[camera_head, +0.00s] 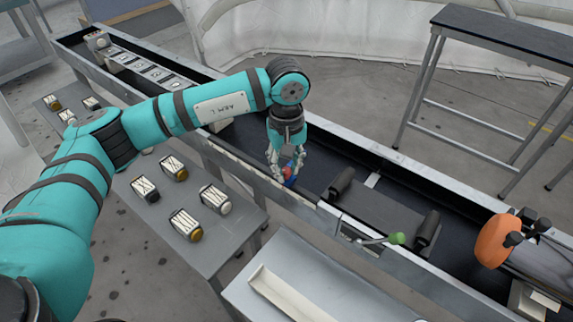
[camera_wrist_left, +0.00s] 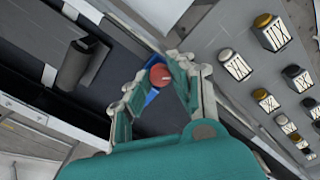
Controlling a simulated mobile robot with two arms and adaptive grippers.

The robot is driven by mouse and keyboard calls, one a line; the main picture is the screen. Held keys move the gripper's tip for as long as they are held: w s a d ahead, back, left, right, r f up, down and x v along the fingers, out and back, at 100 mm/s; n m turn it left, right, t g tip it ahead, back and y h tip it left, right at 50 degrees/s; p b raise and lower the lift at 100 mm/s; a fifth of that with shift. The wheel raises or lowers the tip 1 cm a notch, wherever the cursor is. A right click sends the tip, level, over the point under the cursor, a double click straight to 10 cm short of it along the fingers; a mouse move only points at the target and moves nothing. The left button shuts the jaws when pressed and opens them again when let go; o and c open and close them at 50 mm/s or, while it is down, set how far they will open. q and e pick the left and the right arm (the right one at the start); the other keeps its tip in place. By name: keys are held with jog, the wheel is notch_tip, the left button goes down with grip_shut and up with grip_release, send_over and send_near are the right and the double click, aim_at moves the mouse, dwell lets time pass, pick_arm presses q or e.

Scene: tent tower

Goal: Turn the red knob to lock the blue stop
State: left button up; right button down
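The red knob (camera_head: 288,169) sits on the blue stop (camera_head: 292,181) at the near rail of the long conveyor, in the middle of the head view. In the left wrist view, the round red knob (camera_wrist_left: 160,75) shows a small light mark, and part of the blue stop (camera_wrist_left: 152,96) shows beneath it. My left gripper (camera_head: 287,163) points down over the knob. Its fingers (camera_wrist_left: 158,68) are apart, one on each side of the knob, with a small gap visible; contact is not clear. My right gripper is not in view.
The conveyor's black bed (camera_head: 455,225) runs diagonally, with dark rollers (camera_head: 427,230) and a green-tipped lever (camera_head: 397,239) to the right. A grey table (camera_head: 150,215) with several marked blocks stands left. An orange wheel (camera_head: 495,240) stands at right. A dark table (camera_head: 500,35) stands behind.

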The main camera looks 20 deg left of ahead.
pick_arm(q)
grip_shut()
jog(key=m+b, duration=0.2)
jog(key=b, duration=0.1)
jog(key=shift+f, duration=0.25)
jog(key=shift+r+m+b, duration=0.1)
jog(key=shift+m+b, duration=1.1)
jog(key=shift+b, duration=0.05)
jog(key=shift+r+m+b, duration=0.15)
jog(key=shift+m+b, duration=0.45)
jog(key=shift+m, duration=0.2)
jog(key=o, duration=0.7)
grip_release()
jog(key=shift+c, duration=0.2)
